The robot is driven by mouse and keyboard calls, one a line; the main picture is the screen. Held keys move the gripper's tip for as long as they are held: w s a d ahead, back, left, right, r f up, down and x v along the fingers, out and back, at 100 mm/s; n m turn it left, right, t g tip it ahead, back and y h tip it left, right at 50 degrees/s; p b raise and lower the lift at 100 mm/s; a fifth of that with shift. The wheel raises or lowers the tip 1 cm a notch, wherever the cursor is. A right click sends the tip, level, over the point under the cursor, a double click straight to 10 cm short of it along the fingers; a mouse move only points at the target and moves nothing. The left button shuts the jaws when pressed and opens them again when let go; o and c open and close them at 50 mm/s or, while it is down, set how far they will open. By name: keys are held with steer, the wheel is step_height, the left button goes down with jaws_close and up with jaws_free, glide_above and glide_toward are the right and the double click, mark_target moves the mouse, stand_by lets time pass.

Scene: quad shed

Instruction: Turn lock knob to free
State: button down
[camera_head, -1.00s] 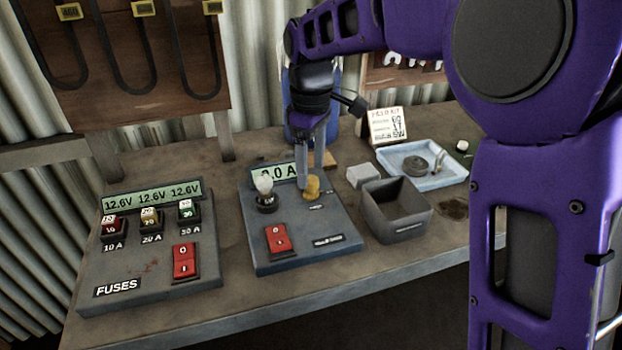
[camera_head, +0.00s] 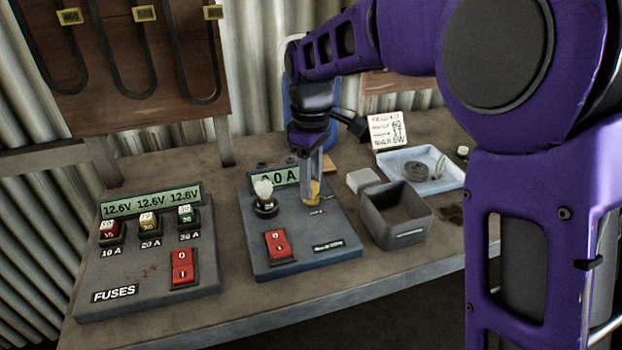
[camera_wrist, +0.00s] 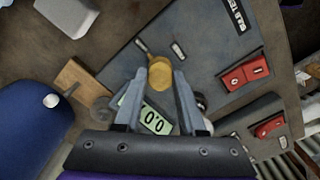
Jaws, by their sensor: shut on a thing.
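The yellow lock knob (camera_head: 315,196) sits on the right part of the blue-grey panel (camera_head: 335,228). In the wrist view the knob (camera_wrist: 160,76) lies between the fingertips, with its pointer toward a small label at the upper left. My gripper (camera_head: 309,200) reaches down from above and is shut on the knob; its fingers also show in the wrist view (camera_wrist: 158,88). Part of the knob is hidden behind a finger in the head view. Beside it on the panel are a white-topped lever or bulb (camera_head: 264,192), a red rocker switch (camera_head: 278,244) and a display reading 0.0 A (camera_head: 280,177).
The FUSES panel (camera_head: 135,275) stands at the left with three fuses. A grey open bin (camera_head: 398,225), a white block (camera_head: 362,180) and a pale blue tray (camera_head: 440,183) are at the right. A blue container (camera_wrist: 30,125) stands behind.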

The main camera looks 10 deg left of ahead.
steer(key=shift+r+m, duration=0.1)
steer(key=shift+m, duration=0.2)
steer(key=m+p, duration=0.2)
steer(key=m, duration=0.1)
steer(key=shift+m+p, duration=0.3)
steer(key=shift+p, duration=0.1)
steer(key=m+p, duration=0.2)
steer(key=m, duration=0.2)
steer(key=m+p, duration=0.1)
steer(key=m, duration=0.4)
steer(key=m+p, duration=0.1)
steer(key=m, duration=0.3)
steer(key=shift+m+p, duration=0.4)
steer(key=c, duration=0.5)
jaws_free()
